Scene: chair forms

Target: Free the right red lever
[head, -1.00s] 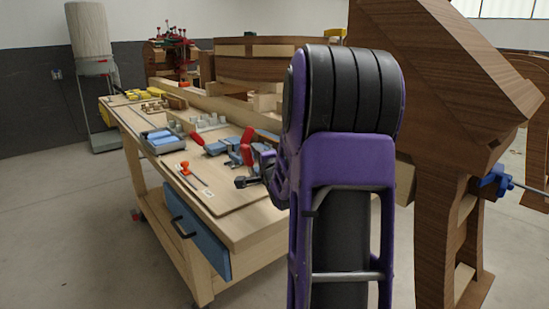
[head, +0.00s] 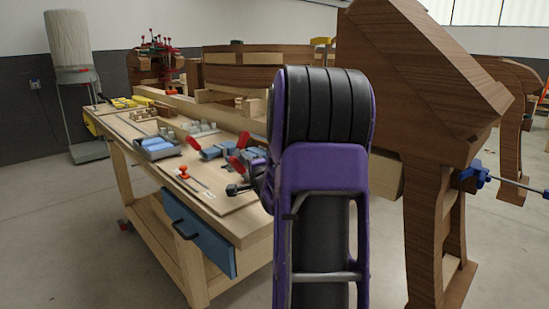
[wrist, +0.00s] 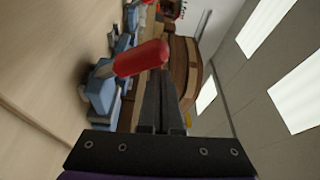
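In the head view, a blue clamp with a red lever (head: 193,143) lies on the bench board. To its right, red lever parts (head: 237,165) show close beside my purple arm, partly hidden. In the wrist view, one red lever (wrist: 140,59) crosses just beyond my fingertips, attached to a blue clamp body (wrist: 101,92). My gripper (wrist: 160,78) has its two black fingers close together, with only a thin dark gap. The lever's rounded end overlaps the fingertips in the picture; contact cannot be told.
A large brown wooden chair form (head: 425,80) with a blue clamp (head: 474,176) stands close right of my arm. Floor at lower left is clear.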

